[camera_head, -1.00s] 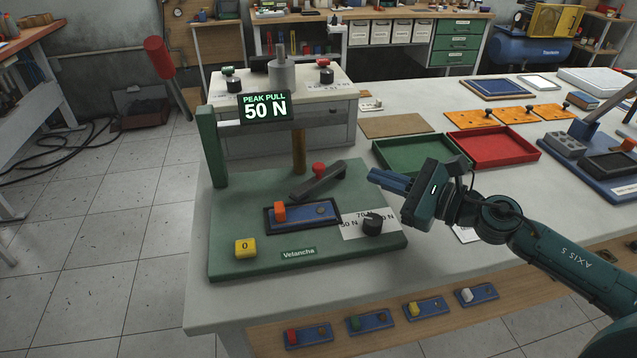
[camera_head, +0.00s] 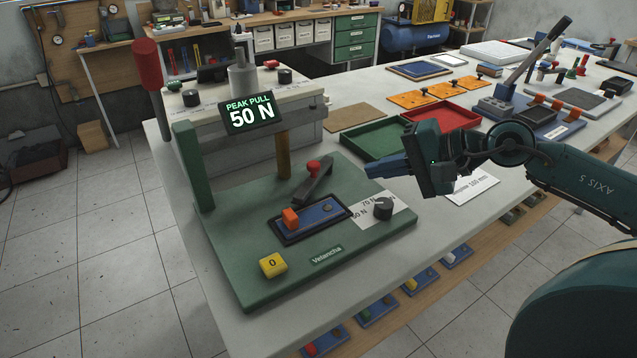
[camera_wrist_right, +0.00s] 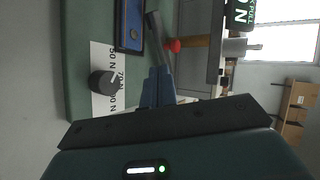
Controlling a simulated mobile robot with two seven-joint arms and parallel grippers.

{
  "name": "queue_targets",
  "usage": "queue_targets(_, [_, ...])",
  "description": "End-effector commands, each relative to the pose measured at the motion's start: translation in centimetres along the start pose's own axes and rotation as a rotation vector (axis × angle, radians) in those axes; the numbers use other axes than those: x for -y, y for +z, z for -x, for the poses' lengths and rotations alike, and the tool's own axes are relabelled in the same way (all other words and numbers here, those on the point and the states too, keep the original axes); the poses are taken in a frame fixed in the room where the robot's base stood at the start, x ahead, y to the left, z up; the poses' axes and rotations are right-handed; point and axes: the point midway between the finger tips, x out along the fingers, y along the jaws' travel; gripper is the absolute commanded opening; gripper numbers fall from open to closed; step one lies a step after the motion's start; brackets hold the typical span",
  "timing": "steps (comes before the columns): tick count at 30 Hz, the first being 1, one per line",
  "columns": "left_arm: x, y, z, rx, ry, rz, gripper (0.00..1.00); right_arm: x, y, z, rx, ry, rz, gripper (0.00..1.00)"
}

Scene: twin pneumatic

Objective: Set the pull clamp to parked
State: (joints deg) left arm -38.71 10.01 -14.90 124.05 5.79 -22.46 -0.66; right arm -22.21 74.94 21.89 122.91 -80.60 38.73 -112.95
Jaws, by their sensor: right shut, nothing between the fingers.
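The pull clamp appears to be the dark lever (camera_head: 314,183) with a red knob (camera_head: 313,166) on the green tester base (camera_head: 235,240). The lever lies low, close to a blue plate (camera_head: 322,213) with an orange block in a dark holder. In the right wrist view the red knob (camera_wrist_right: 174,45) is above and right of my fingertips. My right gripper (camera_head: 370,165) is shut and empty, right of the knob and apart from it; its blue fingers (camera_wrist_right: 158,75) also show in the wrist view. My left gripper is not in view.
The tester has a black dial (camera_head: 383,208), a yellow button (camera_head: 273,264), a brown post (camera_head: 283,155) and a display (camera_head: 250,113) reading "PEAK PULL 50 N". Green (camera_head: 375,143) and red (camera_head: 440,112) trays lie behind my right gripper.

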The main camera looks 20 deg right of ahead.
Motion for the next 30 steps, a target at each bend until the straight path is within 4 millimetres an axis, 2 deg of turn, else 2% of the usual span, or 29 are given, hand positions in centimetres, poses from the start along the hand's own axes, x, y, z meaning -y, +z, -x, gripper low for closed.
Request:
queue_targets(7, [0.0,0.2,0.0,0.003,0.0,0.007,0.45,0.1,0.0,-0.1,-0.005,0.014,0.035,0.0])
queue_targets(20, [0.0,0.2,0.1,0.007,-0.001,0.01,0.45,0.1,-0.2,-2.8,-0.008,0.009,0.03,0.0])
queue_targets(26, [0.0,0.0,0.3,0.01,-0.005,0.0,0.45,0.2,-0.1,-4.6,-0.006,0.008,0.031,0.0])
queue_targets(30, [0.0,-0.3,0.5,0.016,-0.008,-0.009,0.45,0.3,-0.1,-6.5,-0.004,0.007,0.027,0.0])
